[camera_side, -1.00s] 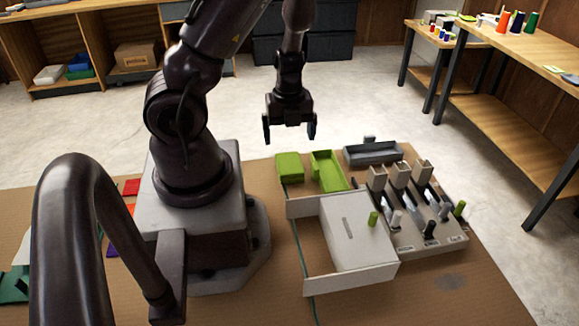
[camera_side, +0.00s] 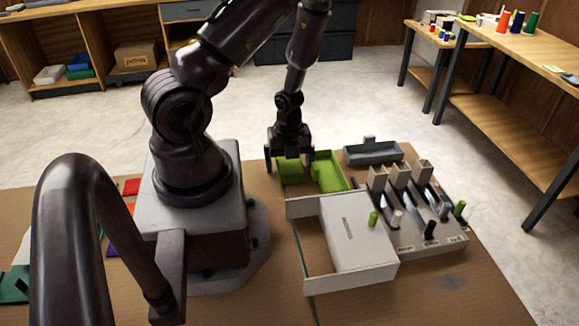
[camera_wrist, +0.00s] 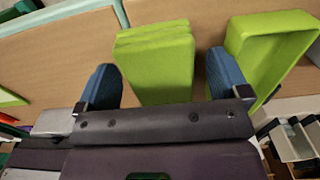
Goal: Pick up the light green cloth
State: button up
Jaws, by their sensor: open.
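The light green cloth (camera_wrist: 156,62) looks like a folded, layered block lying on the brown work surface. In the side view the cloth (camera_side: 290,172) is partly hidden behind my gripper (camera_side: 290,162), which is low over it. In the wrist view my gripper (camera_wrist: 164,82) is open, with one blue fingertip on each side of the cloth. Gaps show between the cloth and both fingers, the right one narrower. I cannot tell how far the fingertips are above the surface.
A green open tray (camera_side: 328,176) stands close to the right of the cloth; the right finger is near its wall in the wrist view (camera_wrist: 262,50). A white box (camera_side: 352,236), a grey tray (camera_side: 372,153) and a slotted rack (camera_side: 425,225) stand further right.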

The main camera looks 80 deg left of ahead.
aim_at(290, 161)
jog(key=c, duration=1)
jog(key=shift+r, duration=0.15)
notch_tip(290, 161, up, 18)
dwell(0.3)
